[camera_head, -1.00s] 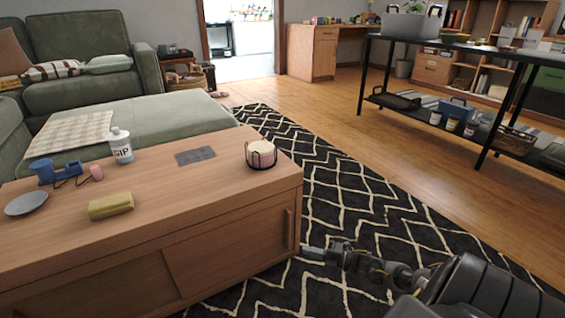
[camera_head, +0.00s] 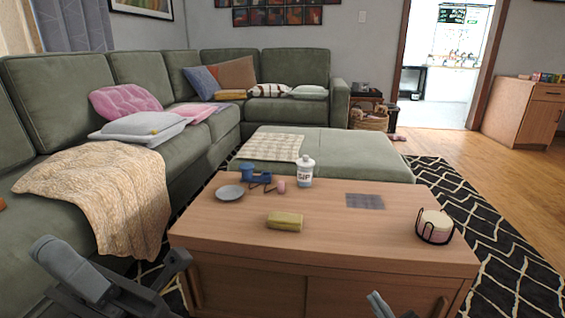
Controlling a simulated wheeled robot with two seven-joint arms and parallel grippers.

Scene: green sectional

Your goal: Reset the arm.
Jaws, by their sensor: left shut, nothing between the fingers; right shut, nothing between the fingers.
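My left gripper (camera_head: 72,268) is at the lower left corner of the head view, in front of the sofa and left of the wooden table. Its light grey fingers are shut and hold nothing. My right gripper (camera_head: 380,306) shows only as a light grey tip at the bottom edge, in front of the table's front face. It is shut and empty, and the rest of it is cut off by the frame.
A green sofa (camera_head: 60,100) lines the left. Patterned rug (camera_head: 490,215) lies at right.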

